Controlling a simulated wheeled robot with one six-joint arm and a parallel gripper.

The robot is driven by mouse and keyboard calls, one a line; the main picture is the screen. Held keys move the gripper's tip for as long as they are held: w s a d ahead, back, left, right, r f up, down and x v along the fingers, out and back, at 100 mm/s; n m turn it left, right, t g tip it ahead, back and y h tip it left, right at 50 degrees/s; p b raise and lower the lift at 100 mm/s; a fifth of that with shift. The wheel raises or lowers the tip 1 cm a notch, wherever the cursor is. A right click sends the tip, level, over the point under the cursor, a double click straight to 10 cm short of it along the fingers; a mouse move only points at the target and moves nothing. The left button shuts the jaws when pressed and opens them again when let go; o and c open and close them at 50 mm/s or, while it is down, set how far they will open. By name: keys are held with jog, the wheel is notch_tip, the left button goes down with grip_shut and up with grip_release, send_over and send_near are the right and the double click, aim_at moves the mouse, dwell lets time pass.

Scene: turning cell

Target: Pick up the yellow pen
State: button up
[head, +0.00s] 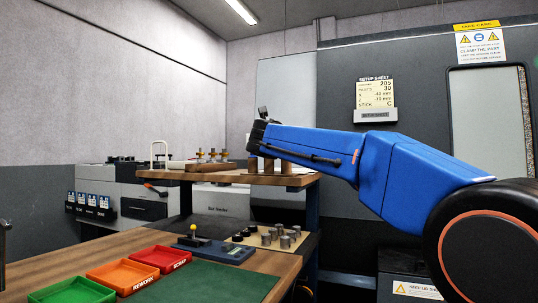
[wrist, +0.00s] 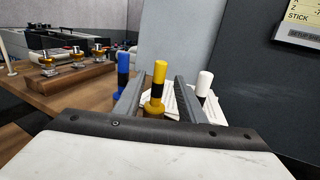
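The yellow pen (wrist: 157,90) stands upright in the wrist view, with a black band around its middle. My gripper (wrist: 162,78) is open, its two grey fingers on either side of the pen with visible gaps. A blue pen (wrist: 123,72) stands just left of the left finger, and a white pen (wrist: 204,82) stands right of the right finger. The lower ends of the pens are partly hidden by my gripper. In the head view my gripper (head: 262,122) is over the raised wooden shelf (head: 230,178); I cannot make out the yellow pen there.
A wooden block with brass-coloured pieces (wrist: 75,66) stands to the left in the wrist view. White paper (wrist: 180,105) shows behind the yellow pen. A grey machine with a setup sheet (head: 375,93) rises behind. Red (head: 160,259), orange and green trays lie on the lower bench.

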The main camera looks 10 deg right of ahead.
jog(key=shift+x, duration=2.9)
jog(key=shift+a+f, duration=0.15)
grip_shut()
